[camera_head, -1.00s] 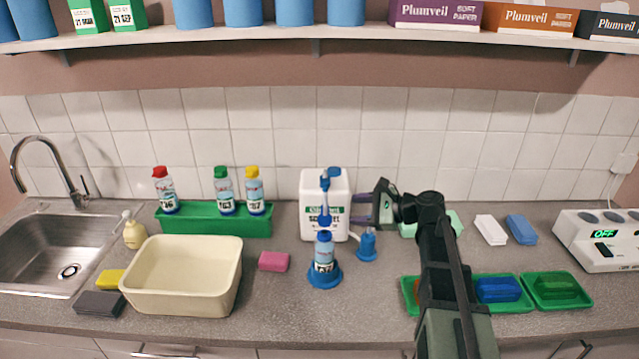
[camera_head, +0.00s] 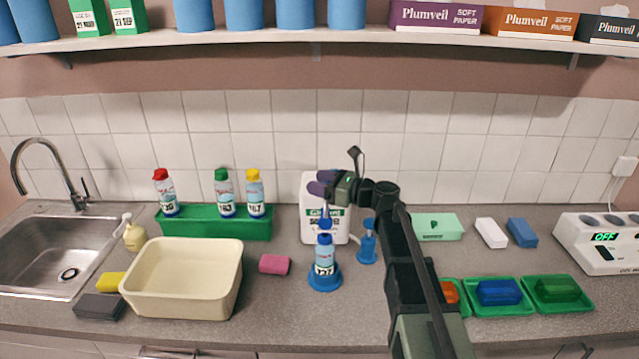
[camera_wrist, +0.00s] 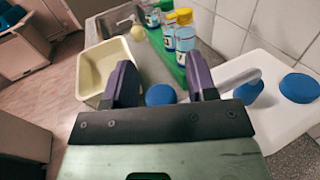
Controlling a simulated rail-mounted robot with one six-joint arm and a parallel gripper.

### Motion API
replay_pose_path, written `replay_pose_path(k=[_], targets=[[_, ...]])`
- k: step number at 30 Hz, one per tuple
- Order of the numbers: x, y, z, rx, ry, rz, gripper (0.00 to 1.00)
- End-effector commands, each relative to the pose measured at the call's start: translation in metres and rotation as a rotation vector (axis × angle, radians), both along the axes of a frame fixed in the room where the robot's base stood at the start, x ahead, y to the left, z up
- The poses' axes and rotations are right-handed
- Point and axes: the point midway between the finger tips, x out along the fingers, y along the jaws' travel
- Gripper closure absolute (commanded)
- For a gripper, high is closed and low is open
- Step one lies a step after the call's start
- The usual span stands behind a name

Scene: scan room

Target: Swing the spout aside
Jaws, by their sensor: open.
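The white jug (camera_head: 338,222) stands at the back middle of the counter. Its blue spout (camera_head: 325,222) points forward over a blue-and-white bottle (camera_head: 324,258) standing upright in a blue round holder (camera_head: 324,283). My gripper (camera_head: 318,188) is at the jug's top, in front of the spout's upper part, which it hides. In the wrist view my gripper (camera_wrist: 162,90) has its purple fingers apart, with a blue round part between them. A pale tube (camera_wrist: 236,74) and the jug (camera_wrist: 283,112) with blue caps lie right of the fingers. I cannot tell whether a finger touches the spout.
A small blue funnel-like piece (camera_head: 367,245) stands right of the jug. A green rack (camera_head: 190,223) with capped bottles is behind the cream basin (camera_head: 182,300). A pink sponge (camera_head: 274,264) lies between basin and holder. Green trays (camera_head: 585,303) and a white device (camera_head: 600,262) are right.

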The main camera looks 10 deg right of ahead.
Motion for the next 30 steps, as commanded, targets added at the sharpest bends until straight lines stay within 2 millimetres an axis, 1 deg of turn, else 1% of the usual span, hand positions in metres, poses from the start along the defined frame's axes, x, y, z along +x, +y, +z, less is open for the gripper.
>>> replay_pose_path(k=[7,17,18,25,30], targets=[[0.001,0.002,0.000,0.000,0.000,-0.001,0.48],[0.001,0.001,0.000,-0.001,-0.001,-0.001,0.99],[0.001,0.001,0.000,-0.001,-0.001,0.000,1.00],[0.001,0.003,0.000,-0.001,-0.001,0.008,1.00],[0.001,0.015,0.000,0.000,-0.001,0.060,1.00]])
